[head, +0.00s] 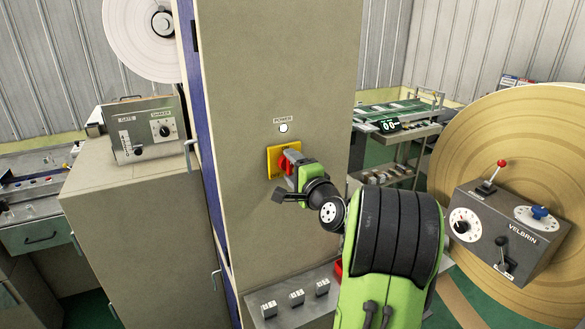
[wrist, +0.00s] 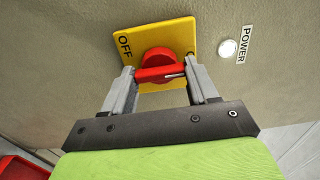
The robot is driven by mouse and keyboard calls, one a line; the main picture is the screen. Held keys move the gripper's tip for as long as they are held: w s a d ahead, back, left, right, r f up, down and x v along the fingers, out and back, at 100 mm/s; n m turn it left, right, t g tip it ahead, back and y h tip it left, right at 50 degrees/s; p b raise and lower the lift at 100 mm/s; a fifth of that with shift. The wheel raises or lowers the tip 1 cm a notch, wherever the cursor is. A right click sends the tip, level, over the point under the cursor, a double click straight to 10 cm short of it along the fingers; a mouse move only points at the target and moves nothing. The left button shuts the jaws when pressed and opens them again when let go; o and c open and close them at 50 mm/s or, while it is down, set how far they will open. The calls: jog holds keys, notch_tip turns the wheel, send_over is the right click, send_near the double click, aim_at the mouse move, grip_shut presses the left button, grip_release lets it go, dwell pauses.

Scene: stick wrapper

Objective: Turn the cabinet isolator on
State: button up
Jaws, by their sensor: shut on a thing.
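The cabinet isolator is a red rotary handle (wrist: 160,66) on a yellow plate (wrist: 181,30) on the beige cabinet front. In the head view the yellow plate (head: 270,158) and red handle (head: 282,163) are partly hidden by my gripper (head: 287,160). In the wrist view my gripper (wrist: 165,74) is shut on the handle's grip bar, one finger at each end. A white mark on the bar lies towards the right finger. "OFF" reads at the plate's left; lettering at its right is mostly hidden. A round white lamp (head: 283,128) labelled POWER is above the plate.
Several small switches (head: 297,297) sit on a ledge below the isolator. A control box (head: 140,130) stands on a lower cabinet at left. At right are a large tan roll (head: 480,130) and a grey control box (head: 505,235) with levers and dials.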

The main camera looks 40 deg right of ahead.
jog(key=o, duration=1.1)
jog(key=shift+c, duration=0.2)
jog(key=shift+s, duration=0.1)
jog(key=b+v, duration=0.4)
jog(key=v, duration=1.1)
jog(key=shift+s+a, duration=0.2)
jog(key=shift+s, duration=0.1)
jog(key=shift+w, duration=0.1)
